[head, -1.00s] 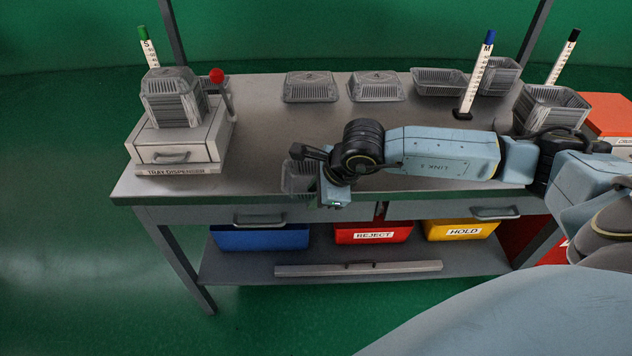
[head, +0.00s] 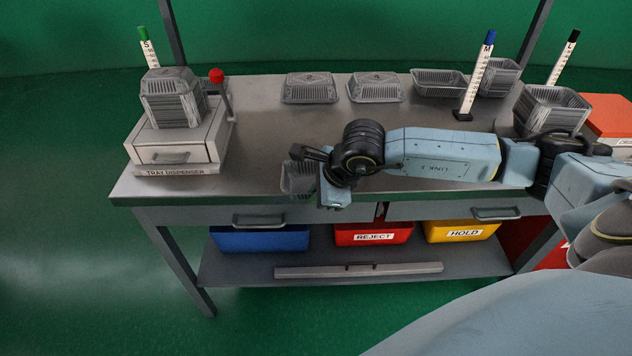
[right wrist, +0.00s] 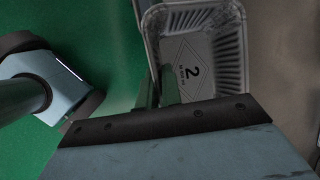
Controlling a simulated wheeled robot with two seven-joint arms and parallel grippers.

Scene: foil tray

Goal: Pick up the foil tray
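A clear grey ribbed foil tray (head: 295,180) is at the table's front edge, left of centre, partly hidden behind my right gripper. In the right wrist view I look into the tray (right wrist: 215,50), and a label with the number 2 shows on its bottom. My right gripper (head: 322,178) is at the tray's right side. In the right wrist view its fingers (right wrist: 160,92) are close together with the tray's near wall between them. They look shut on it. I cannot tell whether the tray touches the table. My left gripper is not in view.
The grey table (head: 255,130) has bare room left of my arm. The tray dispenser (head: 175,150) with stacked trays stands at the left. Loose trays (head: 310,90) and stacks (head: 550,110) line the back and right, beside marked posts (head: 475,75). Bins (head: 373,233) sit below.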

